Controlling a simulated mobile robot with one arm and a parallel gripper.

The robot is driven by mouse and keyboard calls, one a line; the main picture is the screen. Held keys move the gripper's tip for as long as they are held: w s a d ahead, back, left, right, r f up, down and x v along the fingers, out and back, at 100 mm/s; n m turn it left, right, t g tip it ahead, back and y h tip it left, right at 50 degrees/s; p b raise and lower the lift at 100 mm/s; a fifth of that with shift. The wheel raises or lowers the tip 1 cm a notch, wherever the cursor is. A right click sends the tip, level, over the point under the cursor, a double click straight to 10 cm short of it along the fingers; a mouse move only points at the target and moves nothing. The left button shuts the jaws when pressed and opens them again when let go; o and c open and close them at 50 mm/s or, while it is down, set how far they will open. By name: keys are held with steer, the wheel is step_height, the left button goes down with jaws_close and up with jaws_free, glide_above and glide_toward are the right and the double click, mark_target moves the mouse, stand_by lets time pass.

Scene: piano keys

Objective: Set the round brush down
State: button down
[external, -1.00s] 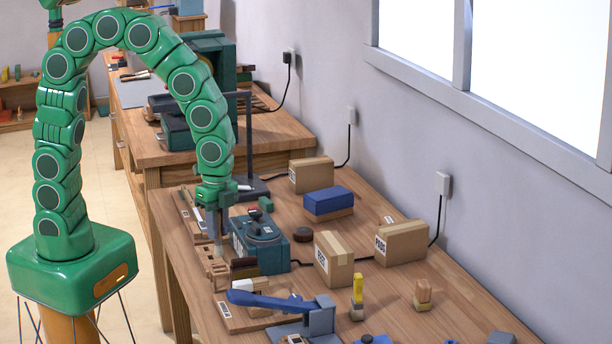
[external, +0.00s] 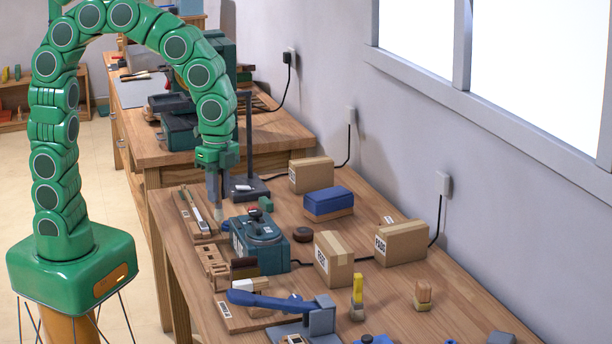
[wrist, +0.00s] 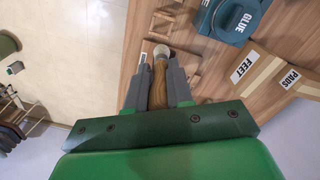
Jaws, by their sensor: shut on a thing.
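My gripper (external: 214,190) is shut on the round brush and holds it upright above the near workbench. In the wrist view the brush's brown wooden handle (wrist: 158,88) lies between the two grey fingers (wrist: 160,90), with a pale round head beyond them. In the external view the pale lower end of the brush (external: 219,212) shows below the fingers, just left of and behind the teal glue unit (external: 258,250). I cannot tell whether the tip touches anything. A labelled wooden board (external: 203,231) with slim tools on it lies just left of the brush.
A slotted wooden rack (external: 213,264) stands in front of the board. A dark stand (external: 248,188) rises close behind my gripper. Cardboard boxes (external: 402,243), a blue-topped block (external: 328,203) and a blue lever tool (external: 270,302) occupy the bench. Bare wood shows at the right.

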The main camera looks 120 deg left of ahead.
steer(key=w+a, duration=0.2)
steer(key=a, duration=1.3)
steer(key=w+a, duration=0.3)
steer(key=a, duration=1.3)
steer(key=shift+w+a+f, duration=1.55)
steer(key=shift+w+f, duration=0.1)
steer(key=shift+f, duration=1.4)
steer(key=shift+w+a+f, duration=1.6)
steer(key=shift+w+f, duration=0.1)
steer(key=shift+f, duration=1.35)
steer(key=shift+w+a+f, duration=1.55)
steer(key=shift+w+f, duration=0.1)
steer(key=shift+f, duration=1.4)
steer(key=shift+f, duration=0.15)
steer(key=c, duration=1)
jaws_free()
